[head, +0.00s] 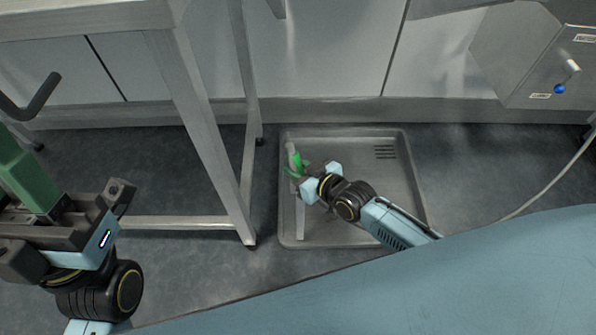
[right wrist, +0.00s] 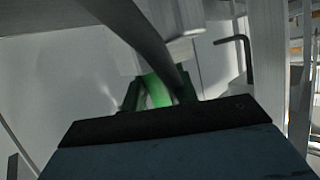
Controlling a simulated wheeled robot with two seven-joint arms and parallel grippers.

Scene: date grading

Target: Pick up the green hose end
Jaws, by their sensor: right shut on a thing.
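The green hose end (head: 297,160) is bright green with a pale grey tip and is over the left part of the shallow grey floor basin (head: 400,214). My right gripper (head: 292,173) is shut on it. In the right wrist view, the green hose end (right wrist: 158,92) is between the two dark green fingers, with a pale part beyond it. A dark bar or tube crosses in front and hides some of it. My left gripper (head: 22,170) is at the left edge of the head view, away from the hose end. Its green finger part is cut off by the edge, so its opening is unclear.
A metal table frame (head: 205,120) stands left of the basin, its leg close to the basin's edge. White wall panels (head: 320,50) are behind. A grey box with a blue-knobbed lever (head: 560,88) is at upper right. A pale hose (head: 555,183) curves down at right.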

